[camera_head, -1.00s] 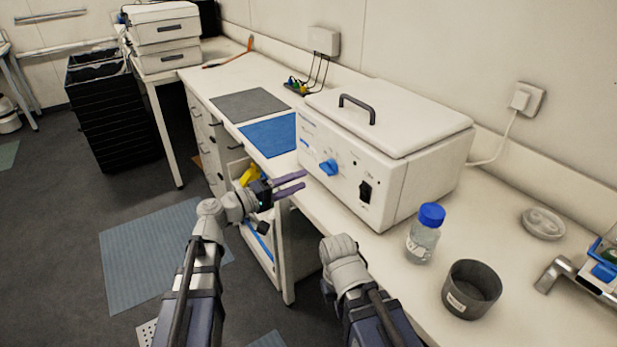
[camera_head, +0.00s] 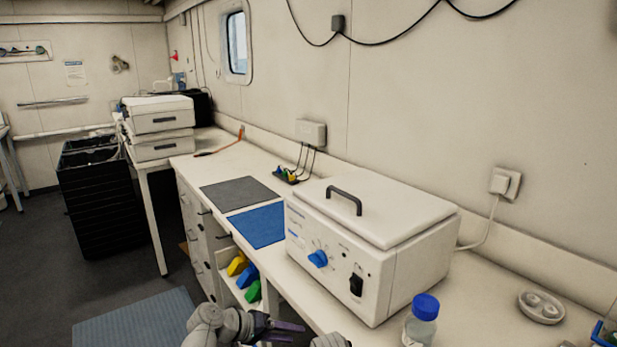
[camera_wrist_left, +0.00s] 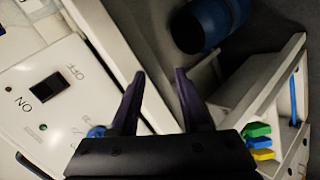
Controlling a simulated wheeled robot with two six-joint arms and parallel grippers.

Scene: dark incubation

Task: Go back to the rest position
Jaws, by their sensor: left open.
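My left gripper (camera_head: 283,332) is at the bottom of the head view, in front of the bench. Its two dark purple fingers are apart and empty; the left wrist view (camera_wrist_left: 160,95) shows the gap between them. The white incubator box (camera_head: 372,240) with a closed lid, a grey handle and a blue knob stands on the bench, just beyond the gripper. Its ON/OFF switch (camera_wrist_left: 48,90) shows in the left wrist view. A grey piece of my right arm shows at the bottom edge of the head view; the right gripper is hidden.
A blue-capped bottle (camera_head: 421,322) and a round dish (camera_head: 541,307) stand on the right. A grey mat (camera_head: 240,195) and a blue mat (camera_head: 258,226) lie flat. Black crates (camera_head: 97,200) stand on the floor at left.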

